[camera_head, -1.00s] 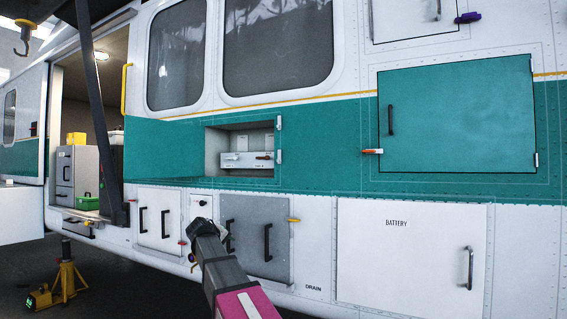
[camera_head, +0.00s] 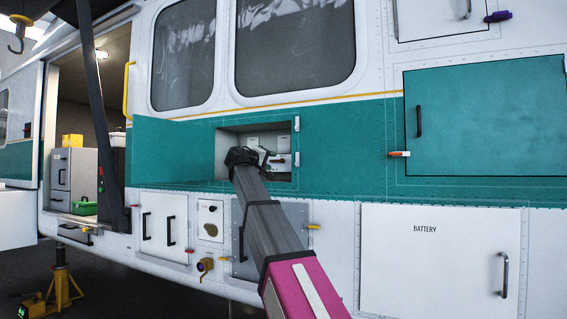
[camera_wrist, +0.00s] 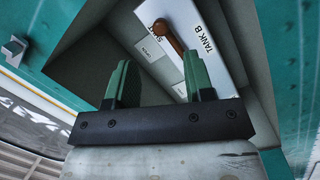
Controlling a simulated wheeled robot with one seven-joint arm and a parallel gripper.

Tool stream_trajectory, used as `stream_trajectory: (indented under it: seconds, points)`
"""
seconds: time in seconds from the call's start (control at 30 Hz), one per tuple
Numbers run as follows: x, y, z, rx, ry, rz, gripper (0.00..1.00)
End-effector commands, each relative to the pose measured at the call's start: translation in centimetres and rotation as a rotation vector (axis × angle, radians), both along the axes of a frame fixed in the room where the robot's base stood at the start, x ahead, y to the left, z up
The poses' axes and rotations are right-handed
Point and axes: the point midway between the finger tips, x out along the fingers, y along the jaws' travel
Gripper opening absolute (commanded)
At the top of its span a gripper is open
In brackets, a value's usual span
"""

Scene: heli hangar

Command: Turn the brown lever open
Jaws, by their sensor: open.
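The brown lever (camera_wrist: 168,34) is on a white panel labelled TANK B (camera_wrist: 207,35), inside a recessed compartment. In the wrist view it lies slantwise, beyond my fingertips and apart from them. Part of the lettering beside it is covered by the lever. My gripper (camera_wrist: 157,76) is open, with its two green fingers spread and nothing between them. My arm hides the left part of the panel.
The compartment's teal door (camera_head: 172,150) stands open to the left. The recess walls (camera_wrist: 85,65) are close around my fingers. A battery door (camera_head: 425,265) and a drain hatch (camera_head: 293,215) are below.

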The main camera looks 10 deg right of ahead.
Motion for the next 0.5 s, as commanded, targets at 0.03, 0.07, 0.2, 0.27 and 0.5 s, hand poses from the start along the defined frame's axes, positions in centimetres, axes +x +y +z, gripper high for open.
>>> stream_trajectory:
  seconds: [0.03, 0.07, 0.2, 0.27, 0.5]
  points:
    - [0.8, -0.7, 0.1, 0.000, 0.001, -0.001, 0.48]
    - [1.2, -1.1, 0.1, 0.000, 0.001, -0.001, 0.48]
    - [3.0, -2.9, 0.0, 0.001, 0.001, 0.000, 0.48]
    - [3.7, -3.7, 0.0, 0.001, 0.001, 0.000, 0.48]
    - [5.6, -5.7, 0.0, 0.001, 0.001, 0.000, 0.48]
